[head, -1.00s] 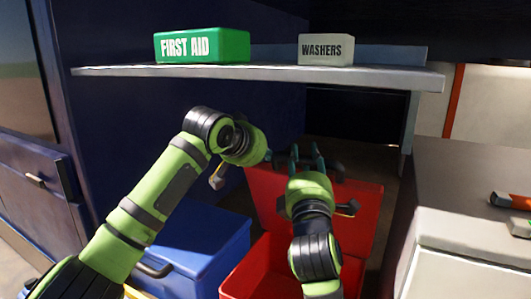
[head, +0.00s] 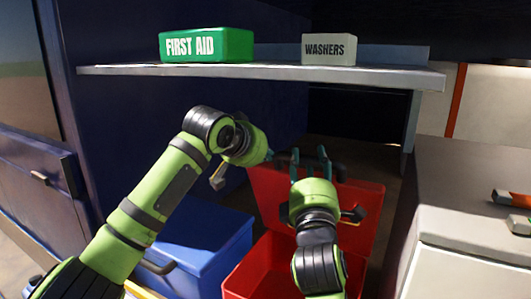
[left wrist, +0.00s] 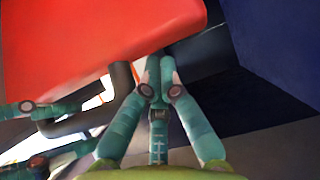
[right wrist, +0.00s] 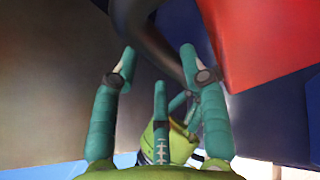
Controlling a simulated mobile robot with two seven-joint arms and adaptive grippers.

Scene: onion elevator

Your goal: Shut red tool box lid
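The red tool box (head: 262,268) is open, with its red lid (head: 365,205) standing up at the back. My left gripper (head: 269,155) is at the lid's upper left corner. In the left wrist view, its fingertips (left wrist: 160,76) are close together with nothing seen between them, beside the lid (left wrist: 95,45) and handle (left wrist: 122,82). My right gripper (head: 309,158) is at the lid's top edge. In the right wrist view, its fingers (right wrist: 157,58) are spread, near the dark handle (right wrist: 145,30); contact is unclear.
A blue tool box (head: 205,245) stands left of the red one. A shelf (head: 280,77) above holds a green first aid box (head: 206,46) and a washers box (head: 329,49). A white-topped cabinet (head: 475,235) and grey counter (head: 470,165) are on the right.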

